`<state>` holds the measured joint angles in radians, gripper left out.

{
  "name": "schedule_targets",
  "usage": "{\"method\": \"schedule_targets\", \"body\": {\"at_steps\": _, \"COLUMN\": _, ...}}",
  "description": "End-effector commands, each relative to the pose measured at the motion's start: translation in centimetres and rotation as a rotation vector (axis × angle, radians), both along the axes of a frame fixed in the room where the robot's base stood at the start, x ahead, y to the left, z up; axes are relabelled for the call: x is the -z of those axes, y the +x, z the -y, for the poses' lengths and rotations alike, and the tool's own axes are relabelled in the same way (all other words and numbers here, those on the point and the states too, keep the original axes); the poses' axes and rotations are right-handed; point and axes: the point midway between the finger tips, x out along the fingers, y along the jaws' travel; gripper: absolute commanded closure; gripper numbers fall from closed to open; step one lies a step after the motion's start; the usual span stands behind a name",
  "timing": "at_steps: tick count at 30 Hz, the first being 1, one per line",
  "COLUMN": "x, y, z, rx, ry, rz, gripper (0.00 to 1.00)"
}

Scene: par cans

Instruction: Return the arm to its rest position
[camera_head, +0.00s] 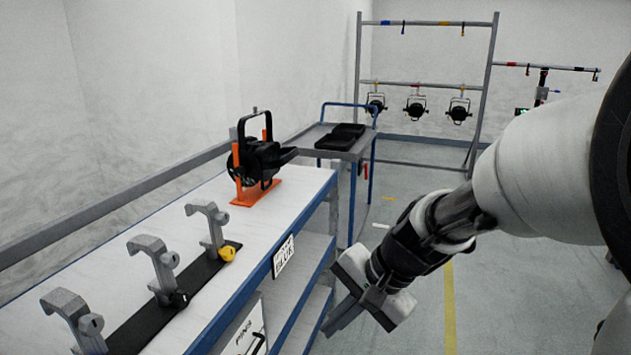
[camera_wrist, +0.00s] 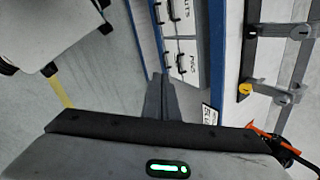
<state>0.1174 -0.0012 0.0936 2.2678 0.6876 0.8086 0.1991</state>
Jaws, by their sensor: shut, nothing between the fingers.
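My gripper (camera_head: 345,318) hangs at the end of my arm in front of the right side of the workbench (camera_head: 318,180), pointing down and to the left. Its fingers are together with nothing between them. In the wrist view the closed fingers (camera_wrist: 160,97) show at the middle, above the dark front edge of the gripper body. The gripper appears apart from the bench and its shelves, over the floor beside them.
The bench holds several grey hook clamps (camera_head: 160,270) on a black strip and a black par can (camera_head: 260,158) on an orange stand. A trolley (camera_head: 312,132) with a black tray stands behind. Par cans (camera_head: 459,110) hang on a rack. Open floor (camera_head: 500,290) lies right.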

Motion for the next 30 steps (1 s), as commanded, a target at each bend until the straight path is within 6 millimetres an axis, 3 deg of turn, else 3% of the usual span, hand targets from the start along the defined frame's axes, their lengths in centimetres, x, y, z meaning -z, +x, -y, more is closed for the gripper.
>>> {"method": "schedule_targets", "body": {"at_steps": 1, "x": -1.8, "y": -1.5, "z": 0.8, "rx": -0.072, "ry": -0.067, "rz": 0.068, "gripper": 1.0}}
{"method": "schedule_targets", "body": {"at_steps": 6, "x": -5.4, "y": -6.1, "z": 4.2, "rx": -0.282, "ry": -0.294, "rz": 0.233, "gripper": 1.0}}
{"method": "schedule_targets", "body": {"at_steps": 15, "x": -8.6, "y": -10.7, "z": 8.7, "rx": -0.473, "ry": -0.566, "rz": 0.393, "gripper": 1.0}}
{"method": "schedule_targets", "body": {"at_steps": 20, "x": -9.7, "y": -12.5, "z": 10.8, "rx": -0.538, "ry": -0.689, "rz": 0.453, "gripper": 1.0}}
{"method": "schedule_targets", "body": {"at_steps": 21, "x": -11.7, "y": -12.4, "z": 10.7, "rx": -0.537, "ry": -0.683, "rz": 0.446, "gripper": 1.0}}
{"method": "schedule_targets", "body": {"at_steps": 30, "x": -18.6, "y": -12.3, "z": 10.7, "rx": -0.535, "ry": -0.678, "rz": 0.443, "gripper": 1.0}}
